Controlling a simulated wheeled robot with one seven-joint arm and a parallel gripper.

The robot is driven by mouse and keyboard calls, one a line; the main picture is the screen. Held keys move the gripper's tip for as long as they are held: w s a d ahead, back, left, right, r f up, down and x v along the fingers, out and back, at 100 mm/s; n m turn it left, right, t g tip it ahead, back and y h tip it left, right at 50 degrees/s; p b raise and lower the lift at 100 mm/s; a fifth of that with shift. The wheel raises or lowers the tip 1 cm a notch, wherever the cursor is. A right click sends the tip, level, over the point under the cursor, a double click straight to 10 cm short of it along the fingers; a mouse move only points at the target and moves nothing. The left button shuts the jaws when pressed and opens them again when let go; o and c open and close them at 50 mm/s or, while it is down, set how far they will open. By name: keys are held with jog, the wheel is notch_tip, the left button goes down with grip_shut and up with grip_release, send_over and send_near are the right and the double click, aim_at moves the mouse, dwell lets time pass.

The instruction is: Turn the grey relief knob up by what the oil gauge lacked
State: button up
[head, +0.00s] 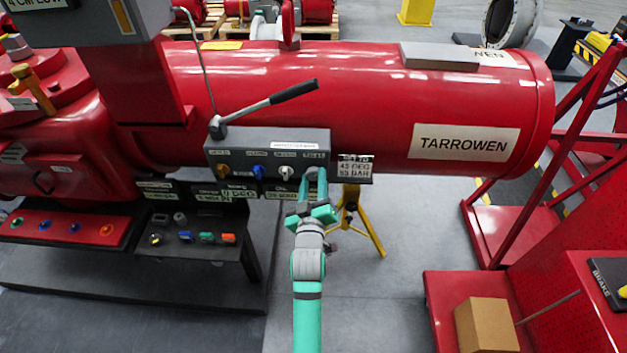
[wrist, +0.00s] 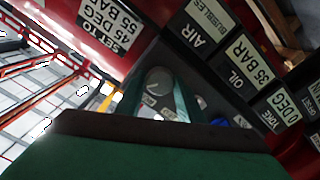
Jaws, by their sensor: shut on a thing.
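The grey relief knob (wrist: 158,80) shows in the wrist view between my fingers, a round grey face with a pale mark. My gripper (head: 316,178) is shut on it at the right end of the dark control block (head: 225,154); in the head view my fingers hide the knob. It also shows in the wrist view (wrist: 160,95). The oil plate (wrist: 250,62) seems to read 35 BAR. The set-to plate (wrist: 108,25) seems to read 45 DEG 55 BAR; it also hangs right of the block in the head view (head: 355,168).
A black-handled lever (head: 292,92) rises above the block. A yellow stand (head: 372,230) is close on the right. Open floor (head: 385,300) lies in front.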

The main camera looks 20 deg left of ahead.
jog(key=m, duration=0.4)
jog(key=shift+f+m, duration=0.1)
jog(key=shift+m, duration=0.2)
jog(key=m, duration=0.4)
jog(key=shift+a, duration=0.1)
jog(key=m, duration=0.5)
jog(key=shift+a+m, duration=0.1)
jog(key=shift+m, duration=1.9)
jog(key=shift+s, duration=0.1)
jog(key=o, duration=1.1)
jog(key=shift+c, duration=0.2)
